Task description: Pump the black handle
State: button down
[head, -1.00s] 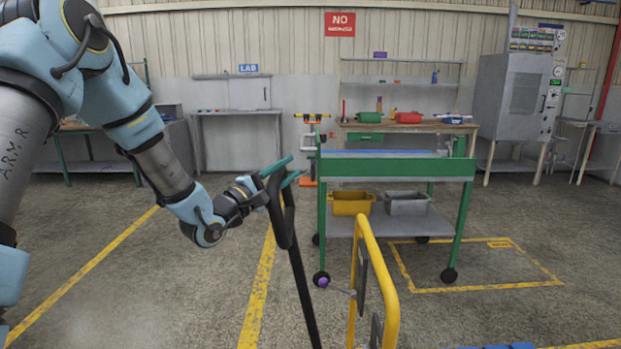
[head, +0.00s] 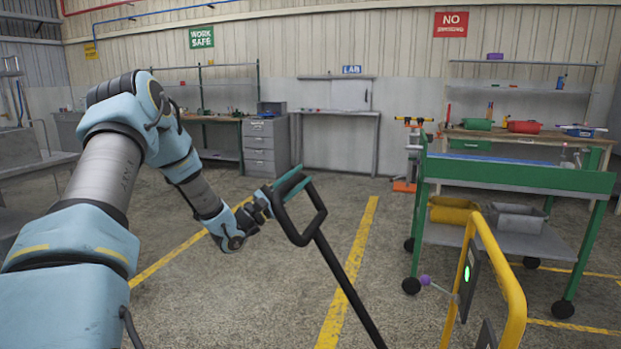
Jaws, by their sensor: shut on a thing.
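The black handle (head: 318,232) is a loop grip on a long black shaft. In the head view it stands left of centre, tilted, with its loop toward the upper left and its shaft running down to the right out of the frame. My gripper (head: 288,186) comes from the left, its teal fingers shut on the upper left bar of the loop. The lower end of the shaft is out of view.
A yellow rail (head: 511,290) with a dark panel and green light stands at the lower right. A lever with a purple knob (head: 425,280) is beside it. A green wheeled cart (head: 515,176) stands behind. Floor left of the handle is clear.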

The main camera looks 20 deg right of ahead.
jog(key=shift+a, duration=0.1)
jog(key=c, duration=0.6)
grip_release()
jog(key=b+v, duration=0.2)
jog(key=v, duration=0.8)
jog(key=shift+a+f+b, duration=0.3)
jog(key=shift+b, duration=0.05)
